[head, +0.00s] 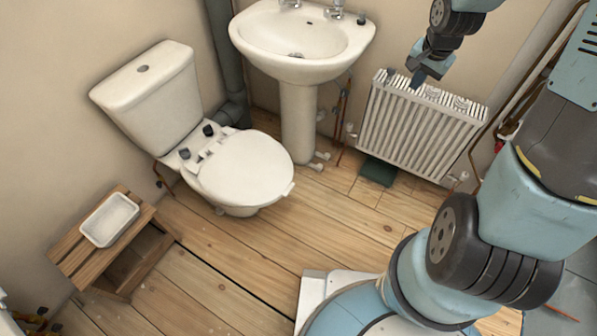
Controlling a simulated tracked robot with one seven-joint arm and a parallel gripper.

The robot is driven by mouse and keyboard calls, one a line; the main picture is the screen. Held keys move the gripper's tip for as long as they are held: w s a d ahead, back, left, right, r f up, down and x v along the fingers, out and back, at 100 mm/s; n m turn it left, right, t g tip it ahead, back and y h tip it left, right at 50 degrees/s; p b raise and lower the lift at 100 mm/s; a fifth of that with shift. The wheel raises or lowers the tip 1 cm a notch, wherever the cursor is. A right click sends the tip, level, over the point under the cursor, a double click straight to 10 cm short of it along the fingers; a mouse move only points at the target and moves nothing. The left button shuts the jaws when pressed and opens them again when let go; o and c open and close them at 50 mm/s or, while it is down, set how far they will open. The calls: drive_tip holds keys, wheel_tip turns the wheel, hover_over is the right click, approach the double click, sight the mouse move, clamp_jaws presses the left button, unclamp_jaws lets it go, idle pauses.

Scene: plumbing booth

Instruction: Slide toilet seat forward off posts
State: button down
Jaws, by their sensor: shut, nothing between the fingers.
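The white toilet seat with its lid down (246,170) lies on the bowl of the toilet (158,105) at the left. Two dark posts (208,130) stand at the back of the seat, between it and the cistern. Whether the seat is still engaged on the posts is hard to tell at this size. My gripper (416,83) is shut and empty. It is in the air in front of the radiator, well to the right of the toilet and apart from it.
A white pedestal basin (301,45) stands between the toilet and the radiator (420,125). A wooden stool (75,255) with a white tray (109,220) is at the left. A dark green block (377,171) lies below the radiator. The wooden floor in front of the toilet is clear.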

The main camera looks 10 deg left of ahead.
drive_tip(key=w+a+f+m+g+y, duration=0.1)
drive_tip(key=a+f+m+y, duration=0.15)
drive_tip(key=f, duration=0.95)
drive_tip(key=w+a+f+m+y, duration=0.1)
drive_tip(key=a+f+m, duration=0.25)
drive_tip(key=f, duration=0.75)
drive_tip(key=s+a+f+m+y, duration=0.2)
drive_tip(key=s+a+f+m, duration=0.15)
drive_tip(key=a+f, duration=0.4)
drive_tip(key=s+a+f+m+y, duration=0.3)
drive_tip(key=a+f+m, duration=0.25)
drive_tip(key=f, duration=0.35)
drive_tip(key=a+r+x, duration=0.2)
drive_tip(key=x, duration=1.2)
drive_tip(key=shift+w+t, duration=0.4)
drive_tip(key=shift+w+a, duration=0.1)
drive_tip(key=shift+w, duration=0.1)
